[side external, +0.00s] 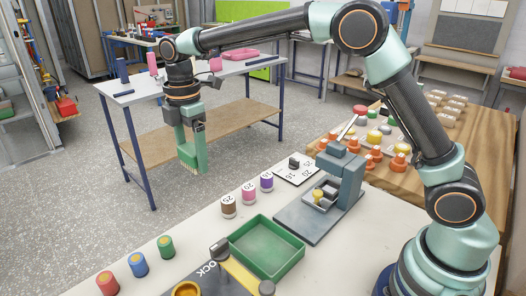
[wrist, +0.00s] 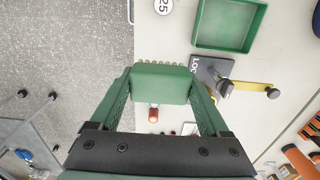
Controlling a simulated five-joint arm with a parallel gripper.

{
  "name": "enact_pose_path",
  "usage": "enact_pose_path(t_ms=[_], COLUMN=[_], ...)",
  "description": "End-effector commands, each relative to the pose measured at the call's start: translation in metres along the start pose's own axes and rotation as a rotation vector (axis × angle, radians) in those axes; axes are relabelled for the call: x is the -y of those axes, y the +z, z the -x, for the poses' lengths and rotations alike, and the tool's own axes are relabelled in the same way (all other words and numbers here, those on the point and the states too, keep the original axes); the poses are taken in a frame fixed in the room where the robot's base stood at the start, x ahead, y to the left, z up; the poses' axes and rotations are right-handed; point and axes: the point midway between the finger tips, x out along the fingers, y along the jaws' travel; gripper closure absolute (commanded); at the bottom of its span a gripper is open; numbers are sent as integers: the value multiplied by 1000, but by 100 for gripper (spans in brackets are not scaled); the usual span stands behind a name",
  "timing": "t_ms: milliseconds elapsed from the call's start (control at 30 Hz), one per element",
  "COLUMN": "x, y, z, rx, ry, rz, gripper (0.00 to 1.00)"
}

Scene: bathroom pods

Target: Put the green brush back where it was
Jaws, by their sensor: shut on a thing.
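The green brush (wrist: 160,86) sits between the two fingers of my gripper (wrist: 162,100) in the wrist view, with a row of pale bristle tips along its far edge. In the side view my gripper (side external: 191,150) points down and is shut on the brush, which is hard to tell apart from the green fingers. My gripper hangs in the air, and in the side view it appears beyond the far edge of the pale worktable (side external: 202,236). I cannot tell which spot the brush came from.
A green tray (side external: 296,262) stands on the worktable, also seen in the wrist view (wrist: 198,28). Near it are a grey lock plate with a yellow bar (side external: 238,275), several coloured cylinders (side external: 138,264) and a grey press (side external: 345,175). The table's left part has free room.

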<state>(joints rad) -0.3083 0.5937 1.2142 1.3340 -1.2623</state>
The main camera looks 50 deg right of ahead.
Motion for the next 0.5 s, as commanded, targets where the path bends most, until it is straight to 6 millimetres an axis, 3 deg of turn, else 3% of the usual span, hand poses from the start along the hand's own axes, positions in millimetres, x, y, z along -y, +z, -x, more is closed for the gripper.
enact_pose_path(t_ms=[167, 500], x=[0, 1], y=[-3, -2], z=[-24, -108], rx=[1, 2], ry=[-4, -5], rz=[-1, 0], gripper=[73, 73])
